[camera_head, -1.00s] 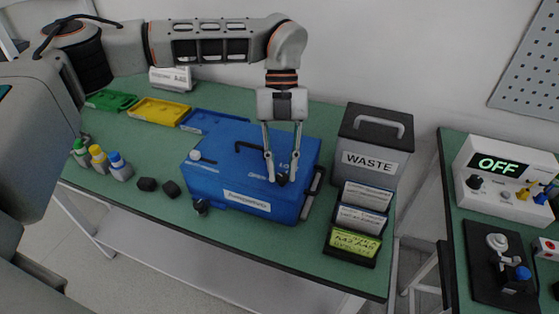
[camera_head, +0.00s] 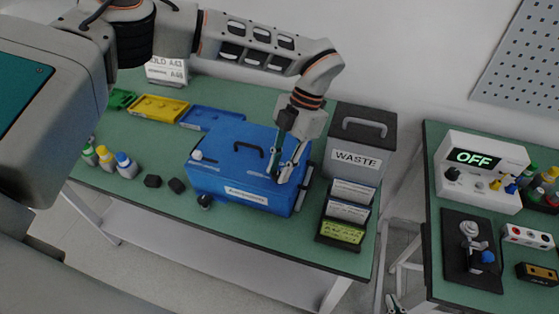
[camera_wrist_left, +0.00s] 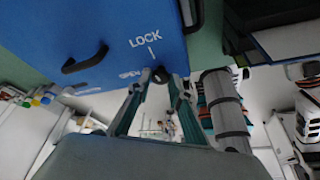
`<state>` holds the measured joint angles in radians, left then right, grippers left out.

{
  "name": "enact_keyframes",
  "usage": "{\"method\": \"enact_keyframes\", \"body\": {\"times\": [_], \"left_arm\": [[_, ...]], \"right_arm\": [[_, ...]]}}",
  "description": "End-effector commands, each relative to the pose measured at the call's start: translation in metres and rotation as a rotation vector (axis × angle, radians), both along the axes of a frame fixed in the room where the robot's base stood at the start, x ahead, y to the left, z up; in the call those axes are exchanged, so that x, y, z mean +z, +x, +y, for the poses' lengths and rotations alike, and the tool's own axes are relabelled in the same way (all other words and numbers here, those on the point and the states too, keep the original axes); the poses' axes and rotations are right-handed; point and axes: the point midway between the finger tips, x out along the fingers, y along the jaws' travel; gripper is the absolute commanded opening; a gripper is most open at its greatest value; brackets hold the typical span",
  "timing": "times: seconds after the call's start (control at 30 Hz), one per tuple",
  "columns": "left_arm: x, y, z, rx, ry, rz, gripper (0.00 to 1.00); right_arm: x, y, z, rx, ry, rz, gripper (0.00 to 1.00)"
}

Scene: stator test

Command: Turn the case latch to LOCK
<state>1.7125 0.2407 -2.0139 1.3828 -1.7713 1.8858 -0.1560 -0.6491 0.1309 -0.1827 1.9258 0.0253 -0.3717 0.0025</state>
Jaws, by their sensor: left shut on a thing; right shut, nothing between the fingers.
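The blue case (camera_head: 222,178) stands closed on the green table, with a black handle on its lid. My left gripper (camera_head: 279,175) is at the right part of the lid, leaning, its arm coming from above right. In the left wrist view its fingertips (camera_wrist_left: 159,77) are shut on the dark round latch knob (camera_wrist_left: 160,74). The words LOCK (camera_wrist_left: 145,41) and OPEN (camera_wrist_left: 130,74) and a short white line show on the lid beside the knob. The latch's pointing direction is not clear. My right gripper (camera_head: 393,303) shows only as small fingertips at the bottom edge, away from the case.
A grey WASTE bin (camera_head: 358,145) and a black rack of labelled cards (camera_head: 345,212) stand close right of the case. Yellow (camera_head: 158,107) and blue (camera_head: 210,117) trays lie behind it. Small bottles (camera_head: 125,165) and dark blocks lie left. A second table holds an OFF-display device (camera_head: 482,172).

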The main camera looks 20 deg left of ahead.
Motion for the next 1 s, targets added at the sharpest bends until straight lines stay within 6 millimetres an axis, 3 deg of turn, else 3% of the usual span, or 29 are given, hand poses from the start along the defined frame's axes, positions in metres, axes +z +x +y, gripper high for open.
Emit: {"method": "enact_keyframes", "body": {"times": [0.4,1.0], "left_arm": [[-0.0012,-0.0021,-0.0014,-0.217,0.001,0.001,0.00],[-0.0017,-0.0024,-0.0016,-0.255,0.000,0.002,0.00]], "right_arm": [[-0.0017,-0.0047,-0.0026,-0.012,-0.001,0.017,0.00],[-0.0022,-0.0058,-0.0034,-0.017,0.000,0.019,0.00]]}}
